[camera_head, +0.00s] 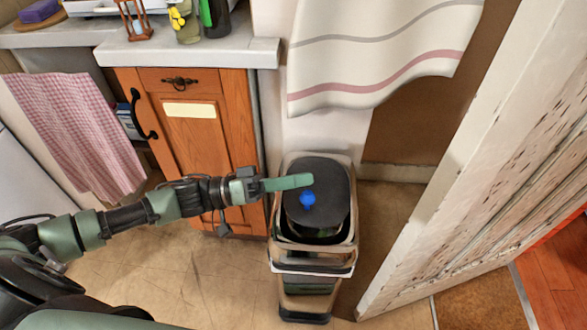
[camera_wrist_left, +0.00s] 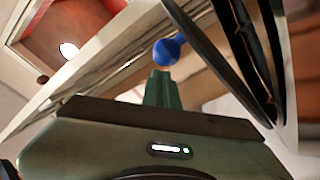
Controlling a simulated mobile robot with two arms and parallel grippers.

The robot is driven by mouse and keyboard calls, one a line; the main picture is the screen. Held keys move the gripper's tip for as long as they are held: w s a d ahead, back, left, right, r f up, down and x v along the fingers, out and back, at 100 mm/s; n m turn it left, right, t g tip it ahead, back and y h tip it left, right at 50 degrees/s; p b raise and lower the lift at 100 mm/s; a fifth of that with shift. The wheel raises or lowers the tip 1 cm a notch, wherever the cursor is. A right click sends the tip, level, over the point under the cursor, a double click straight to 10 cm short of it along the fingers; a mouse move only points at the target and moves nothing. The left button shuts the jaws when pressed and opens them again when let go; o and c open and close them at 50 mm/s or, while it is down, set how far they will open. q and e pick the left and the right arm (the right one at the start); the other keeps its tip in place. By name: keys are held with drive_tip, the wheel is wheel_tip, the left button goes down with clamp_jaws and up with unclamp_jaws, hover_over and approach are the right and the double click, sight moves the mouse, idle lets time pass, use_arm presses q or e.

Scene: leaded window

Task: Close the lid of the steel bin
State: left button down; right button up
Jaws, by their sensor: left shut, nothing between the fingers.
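The steel bin (camera_head: 345,250) stands on the floor to the right of the wooden cabinet. Its dark lid (camera_head: 330,180) is raised, with a dark gap showing at the bin's near side. My left gripper (camera_head: 308,181) is shut and empty, with its green fingers in front of the lid in the head view; I cannot tell if they touch it. A small blue ball (camera_head: 307,199) shows by the fingertips, and also just beyond them in the left wrist view (camera_wrist_left: 167,50). A dark curved edge in that view looks like the lid (camera_wrist_left: 215,65). My right gripper is not in view.
A wooden cabinet (camera_head: 240,120) with a worktop (camera_head: 190,50) stands left of the bin. A striped cloth (camera_head: 375,55) hangs behind it. A worn white door (camera_head: 480,150) stands close on the right. Tiled floor (camera_head: 200,285) is clear at the front left.

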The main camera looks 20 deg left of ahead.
sight(297, 206)
use_arm(q)
drive_tip(key=shift+s+d+f, duration=0.1)
drive_tip(key=shift+s+f, duration=0.2)
drive_tip(key=shift+f, duration=0.05)
drive_tip(key=f, duration=0.1)
drive_tip(key=s+f+m, duration=0.1)
drive_tip(key=f, duration=0.1)
drive_tip(key=shift+s+d+f, duration=0.15)
drive_tip(key=shift+s, duration=0.05)
drive_tip(key=shift+s+f+m, duration=0.15)
drive_tip(key=shift+f+m, duration=0.15)
drive_tip(key=shift+f, duration=0.15)
